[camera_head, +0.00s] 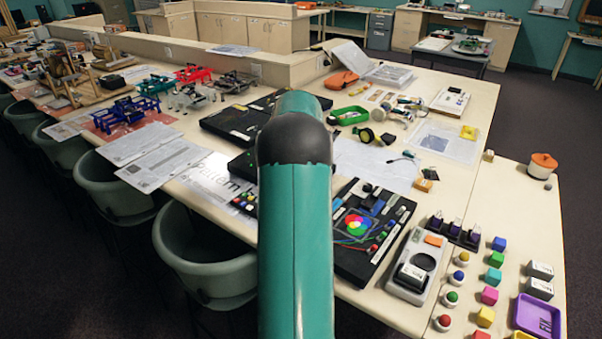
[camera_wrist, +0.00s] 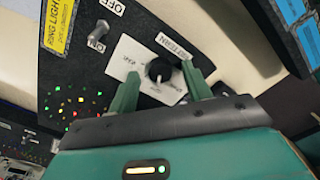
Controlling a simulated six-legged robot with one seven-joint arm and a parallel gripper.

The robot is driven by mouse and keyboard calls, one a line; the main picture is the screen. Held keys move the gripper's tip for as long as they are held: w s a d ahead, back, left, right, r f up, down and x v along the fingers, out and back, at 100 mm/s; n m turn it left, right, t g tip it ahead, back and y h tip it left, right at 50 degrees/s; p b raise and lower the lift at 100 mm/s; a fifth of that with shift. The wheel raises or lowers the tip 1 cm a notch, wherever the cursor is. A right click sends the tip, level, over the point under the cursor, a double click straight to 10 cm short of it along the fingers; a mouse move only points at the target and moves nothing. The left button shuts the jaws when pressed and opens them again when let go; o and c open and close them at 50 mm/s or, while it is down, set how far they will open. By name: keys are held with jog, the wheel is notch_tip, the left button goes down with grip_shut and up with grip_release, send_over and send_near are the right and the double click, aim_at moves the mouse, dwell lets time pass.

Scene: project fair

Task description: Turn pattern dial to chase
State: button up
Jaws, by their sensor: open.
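The pattern dial (camera_wrist: 158,69) is a round black knob on a white label card (camera_wrist: 128,52) in the wrist view. The word PATTERN shows at the card's upper right. Smaller words near the dial are too blurred to read surely, so I cannot tell which setting it points to. My gripper (camera_wrist: 159,72) is open, with one green finger on each side of the dial. I cannot tell whether either finger touches it. In the head view my teal arm hides the gripper and the dial.
The wrist view shows a toggle switch (camera_wrist: 97,34) beside an OFF label, a yellow RING LIGHT label (camera_wrist: 58,24) and a ring of small coloured lights (camera_wrist: 75,103) on the dark panel. In the head view, black boards (camera_head: 372,228) and loose parts crowd the table around my arm.

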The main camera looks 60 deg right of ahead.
notch_tip(320, 180, up, 13)
jog(key=shift+r, duration=0.2)
dwell(0.6)
jog(key=w+a+r+m+t, duration=0.15)
jog(key=w+a, duration=0.25)
jog(key=a, duration=0.6)
jog(key=w+a+r+m+h, duration=0.1)
jog(key=w+a+r, duration=0.25)
jog(key=a, duration=0.55)
jog(key=w+a+r+m+t, duration=0.15)
jog(key=w+a, duration=0.25)
jog(key=a, duration=0.6)
jog(key=s+a+f+m+t, duration=0.1)
jog(key=s+a, duration=0.3)
jog(key=a, duration=0.5)
jog(key=s+a+f+m, duration=0.1)
jog(key=s+a+f, duration=0.3)
jog(key=a, duration=0.6)
jog(key=s+a+f+m+t+y, duration=0.1)
jog(key=s+a, duration=0.3)
jog(key=a, duration=0.6)
jog(key=shift+f+m+t, duration=0.3)
jog(key=shift+f+m, duration=0.1)
jog(key=shift+f, duration=0.35)
